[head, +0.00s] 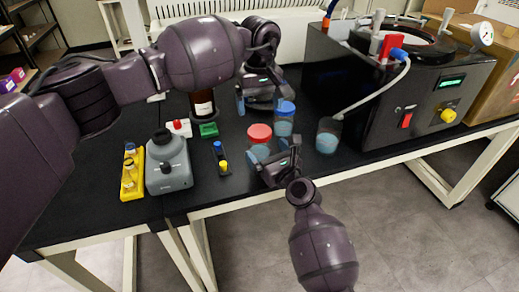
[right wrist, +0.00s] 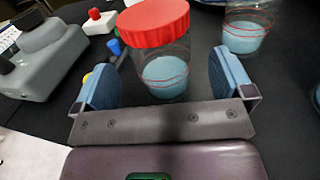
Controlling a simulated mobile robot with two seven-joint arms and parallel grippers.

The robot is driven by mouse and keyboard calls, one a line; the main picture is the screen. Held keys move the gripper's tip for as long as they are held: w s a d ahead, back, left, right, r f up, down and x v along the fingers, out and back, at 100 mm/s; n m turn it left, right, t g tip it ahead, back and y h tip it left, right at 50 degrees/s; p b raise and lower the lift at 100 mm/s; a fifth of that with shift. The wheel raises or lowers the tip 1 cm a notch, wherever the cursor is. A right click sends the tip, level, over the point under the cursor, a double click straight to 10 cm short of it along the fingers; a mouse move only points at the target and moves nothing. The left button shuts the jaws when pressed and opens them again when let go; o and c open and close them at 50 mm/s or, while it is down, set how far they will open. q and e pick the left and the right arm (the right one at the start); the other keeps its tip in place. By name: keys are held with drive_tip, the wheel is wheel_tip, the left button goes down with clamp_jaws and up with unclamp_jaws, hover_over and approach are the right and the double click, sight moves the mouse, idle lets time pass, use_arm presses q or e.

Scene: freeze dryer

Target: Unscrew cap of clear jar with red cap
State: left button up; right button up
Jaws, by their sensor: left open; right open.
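The clear jar with red cap (head: 260,140) stands upright on the black table in the head view, with pale blue contents. In the right wrist view its red cap (right wrist: 153,21) is on top and the clear body (right wrist: 165,75) lies ahead of and partly between my right fingers. My right gripper (head: 281,162) is open at the jar's near side, its blue-padded fingers apart; it also shows in the right wrist view (right wrist: 165,82). My left gripper (head: 261,97) is behind the jar, near a brown bottle, open, its fingers partly hidden.
An open beaker (head: 328,135) is farther right, beside the black freeze dryer (head: 400,95).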

sight(260, 131)
drive_tip(key=shift+x, duration=2.25)
drive_tip(key=c, duration=1.4)
use_arm(q)
drive_tip(key=shift+w+a+r, duration=0.1)
drive_tip(key=shift+r, duration=0.2)
use_arm(e)
drive_tip(key=c, duration=0.4)
use_arm(q)
drive_tip(key=m, duration=0.4)
drive_tip(key=shift+f, duration=0.1)
drive_tip(key=m, duration=0.4)
drive_tip(key=shift+f+m, duration=0.1)
drive_tip(key=shift+m, duration=0.3)
drive_tip(key=shift+f, duration=4)
drive_tip(key=shift+c, duration=0.5)
